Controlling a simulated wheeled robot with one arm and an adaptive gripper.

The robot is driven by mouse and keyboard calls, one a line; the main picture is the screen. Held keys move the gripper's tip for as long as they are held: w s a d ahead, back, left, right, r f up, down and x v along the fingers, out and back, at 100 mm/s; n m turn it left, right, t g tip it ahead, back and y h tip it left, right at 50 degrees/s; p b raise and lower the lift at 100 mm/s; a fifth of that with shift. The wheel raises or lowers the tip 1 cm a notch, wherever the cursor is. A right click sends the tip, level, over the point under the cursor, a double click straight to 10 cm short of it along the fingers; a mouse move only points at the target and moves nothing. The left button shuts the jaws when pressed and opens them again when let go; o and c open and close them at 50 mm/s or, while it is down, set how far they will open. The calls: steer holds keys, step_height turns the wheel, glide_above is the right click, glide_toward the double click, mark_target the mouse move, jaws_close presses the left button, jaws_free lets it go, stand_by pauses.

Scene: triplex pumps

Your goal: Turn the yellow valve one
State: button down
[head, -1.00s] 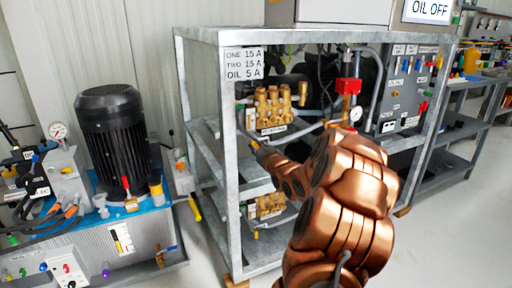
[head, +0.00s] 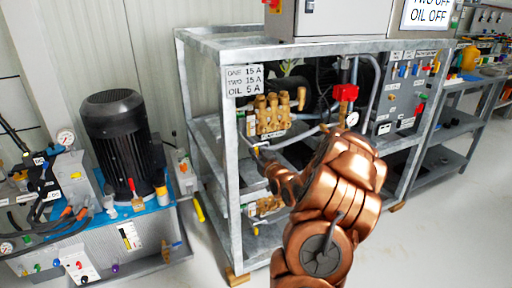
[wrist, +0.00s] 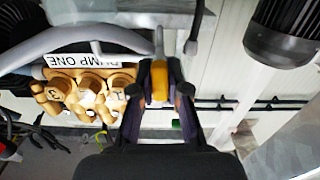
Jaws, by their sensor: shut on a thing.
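In the head view my gripper (head: 262,158) reaches into the left front of the grey frame, just below the brass pump (head: 272,115). The handle is small there and mostly hidden by my gripper. In the wrist view the brass pump (wrist: 90,88) lies left of my fingers and its label looks upside down.
The grey metal frame (head: 232,170) has posts and shelves close around my arm. A red-topped brass fitting (head: 345,93) and a gauge (head: 352,119) stand right of the pump. A black motor (head: 117,145) on a blue-topped unit is at the left.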

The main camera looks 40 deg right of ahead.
steer(key=shift+r+m+p, duration=0.1)
steer(key=shift+m+p, duration=0.25)
steer(key=shift+m, duration=0.15)
steer(key=c, duration=1.1)
jaws_free()
steer(key=shift+c, duration=0.2)
steer(key=shift+s, duration=0.1)
steer(key=v, duration=1.1)
steer(key=shift+s+a, duration=0.2)
steer(key=shift+s, duration=0.1)
